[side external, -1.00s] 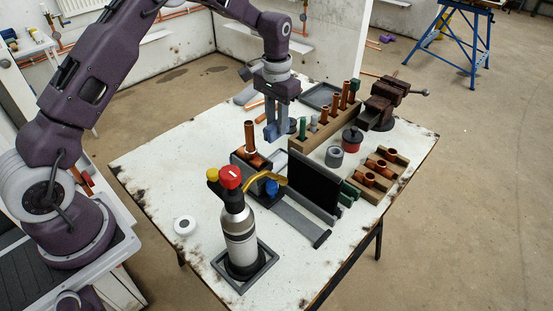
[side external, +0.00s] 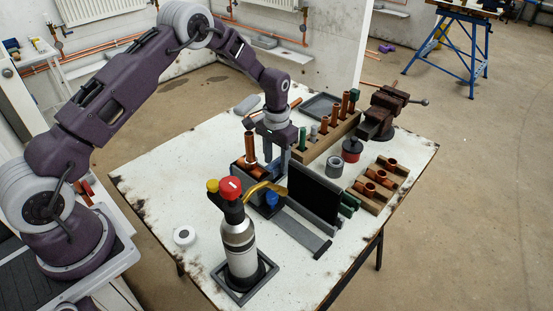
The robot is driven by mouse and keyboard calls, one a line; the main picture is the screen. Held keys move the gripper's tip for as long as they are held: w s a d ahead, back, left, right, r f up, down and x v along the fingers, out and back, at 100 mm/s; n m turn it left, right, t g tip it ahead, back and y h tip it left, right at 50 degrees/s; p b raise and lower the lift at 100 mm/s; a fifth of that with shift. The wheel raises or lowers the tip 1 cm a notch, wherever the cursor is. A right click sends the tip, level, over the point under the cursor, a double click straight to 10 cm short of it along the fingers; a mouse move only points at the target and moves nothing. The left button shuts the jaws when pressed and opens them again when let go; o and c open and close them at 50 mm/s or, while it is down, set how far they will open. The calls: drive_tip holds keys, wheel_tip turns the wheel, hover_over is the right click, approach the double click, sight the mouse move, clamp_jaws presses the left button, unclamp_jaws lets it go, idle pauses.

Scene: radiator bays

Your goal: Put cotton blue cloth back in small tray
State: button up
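A small blue item (side external: 272,198), which may be the cotton blue cloth, shows at the front of a dark box (side external: 243,176) in the middle of the table; it is too small to tell its folds. My gripper (side external: 275,165) points down at the back right of that box, close beyond the copper fitting on it. Its fingers look apart, but their tips are partly hidden, and I see nothing held. A shallow dark grey tray (side external: 341,102) lies at the back of the table. Another small dark tray (side external: 270,270) is under the torch at the front. I cannot tell which is the small tray.
A torch cylinder (side external: 239,245) with a red knob and brass nozzle stands in front of the box. An upright black panel (side external: 312,192) is right of it. A wooden rack of copper pipes (side external: 330,140), a vise (side external: 385,112) and a fitting block (side external: 378,183) stand farther right.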

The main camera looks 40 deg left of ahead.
wheel_tip(320, 180, up, 13)
wheel_tip(320, 180, up, 8)
drive_tip(key=t, duration=0.1)
hover_over(276, 162)
drive_tip(key=s+d, duration=0.1)
drive_tip(key=s, duration=0.3)
drive_tip(key=s+d+r+t, duration=0.2)
drive_tip(key=s+r, duration=0.7)
drive_tip(key=s+d+t, duration=0.1)
drive_tip(key=s+t, duration=0.1)
drive_tip(key=s, duration=1.9)
drive_tip(key=shift+s+d+t, duration=0.15)
drive_tip(key=shift+d+t, duration=0.15)
